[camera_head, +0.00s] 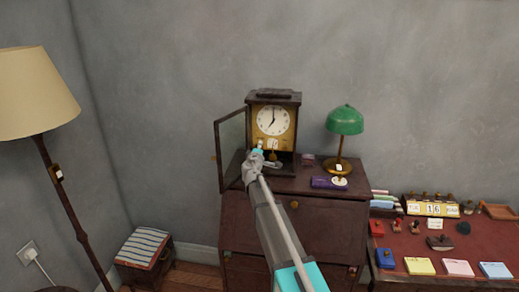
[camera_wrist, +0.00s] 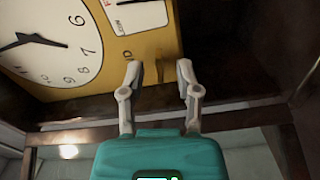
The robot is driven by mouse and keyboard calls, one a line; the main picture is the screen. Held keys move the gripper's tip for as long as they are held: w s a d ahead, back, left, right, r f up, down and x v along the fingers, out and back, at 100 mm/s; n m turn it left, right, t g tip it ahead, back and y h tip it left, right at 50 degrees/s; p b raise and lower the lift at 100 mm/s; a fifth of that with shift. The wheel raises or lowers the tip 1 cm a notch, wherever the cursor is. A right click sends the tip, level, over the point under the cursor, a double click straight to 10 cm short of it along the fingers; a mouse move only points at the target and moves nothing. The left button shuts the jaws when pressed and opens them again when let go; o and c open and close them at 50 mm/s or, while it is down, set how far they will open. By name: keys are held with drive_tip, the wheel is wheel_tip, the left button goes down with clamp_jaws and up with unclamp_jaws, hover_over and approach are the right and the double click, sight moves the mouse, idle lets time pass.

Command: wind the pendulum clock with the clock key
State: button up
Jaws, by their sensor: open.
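The pendulum clock (camera_head: 285,97) stands on a dark bureau, its glass door (camera_head: 231,150) swung open to the left. Its white dial (camera_head: 272,120) also shows in the wrist view (camera_wrist: 60,40), on a yellow plate (camera_wrist: 110,75). A small dark mark or hole (camera_wrist: 127,56) is on that plate beside the left finger. My gripper (camera_head: 259,149) is at the lower front of the clock. I cannot make out the clock key in either view.
A green lamp (camera_head: 344,121) and a purple box (camera_head: 323,182) stand right of the clock on the bureau (camera_head: 300,225). A red-topped table (camera_head: 478,238) with stamps and pads is at right. A floor lamp (camera_head: 35,90) and striped stool (camera_head: 144,246) are at left.

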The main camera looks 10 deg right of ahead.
drive_tip(key=shift+w, duration=0.1)
clamp_jaws()
drive_tip(key=shift+m, duration=0.4)
idle(0.3)
drive_tip(key=m, duration=1.9)
idle(0.4)
unclamp_jaws()
